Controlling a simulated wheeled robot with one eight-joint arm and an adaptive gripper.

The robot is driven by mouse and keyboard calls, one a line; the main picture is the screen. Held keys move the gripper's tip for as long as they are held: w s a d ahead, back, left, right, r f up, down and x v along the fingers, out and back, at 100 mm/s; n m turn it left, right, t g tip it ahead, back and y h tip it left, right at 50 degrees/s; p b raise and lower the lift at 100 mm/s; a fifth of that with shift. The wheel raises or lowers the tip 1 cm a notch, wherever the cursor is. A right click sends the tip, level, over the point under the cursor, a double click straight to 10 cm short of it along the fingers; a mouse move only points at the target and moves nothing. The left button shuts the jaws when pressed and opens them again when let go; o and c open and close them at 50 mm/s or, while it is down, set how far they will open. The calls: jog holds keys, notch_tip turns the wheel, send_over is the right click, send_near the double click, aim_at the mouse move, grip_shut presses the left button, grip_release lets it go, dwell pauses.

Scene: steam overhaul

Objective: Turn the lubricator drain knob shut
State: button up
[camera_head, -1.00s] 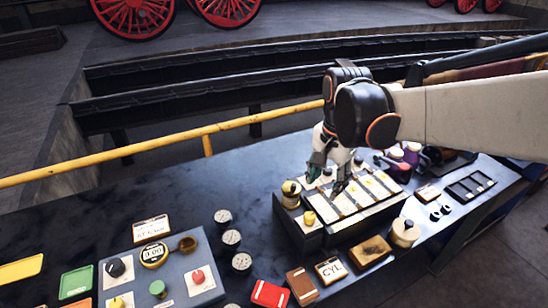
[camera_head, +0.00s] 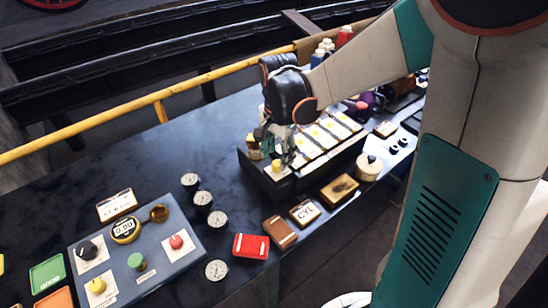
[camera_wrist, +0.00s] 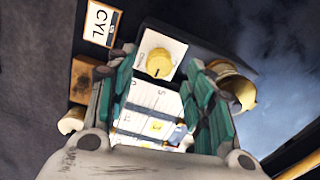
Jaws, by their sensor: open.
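The lubricator (camera_head: 262,178) is a dark box with a row of white numbered plates on top. A round yellow knob with a dark mark, apparently the drain knob (camera_head: 277,165), sits on a white plate at its near left end. In the wrist view this knob (camera_wrist: 158,62) shows between my fingers. My gripper (camera_head: 276,150) is open, pointing down just above and behind the knob. Its green-padded fingers (camera_wrist: 164,78) lie on either side of the knob in the wrist view, with gaps showing. Contact is not visible.
A brass cap (camera_wrist: 232,85) stands close beside my right finger in the wrist view. A control panel (camera_head: 140,255) and several gauges (camera_head: 203,198) are to the left.

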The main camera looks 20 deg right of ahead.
aim_at(278, 163)
jog(key=shift+f+b, duration=0.3)
jog(key=shift+f, duration=1.25)
jog(key=c, duration=1.1)
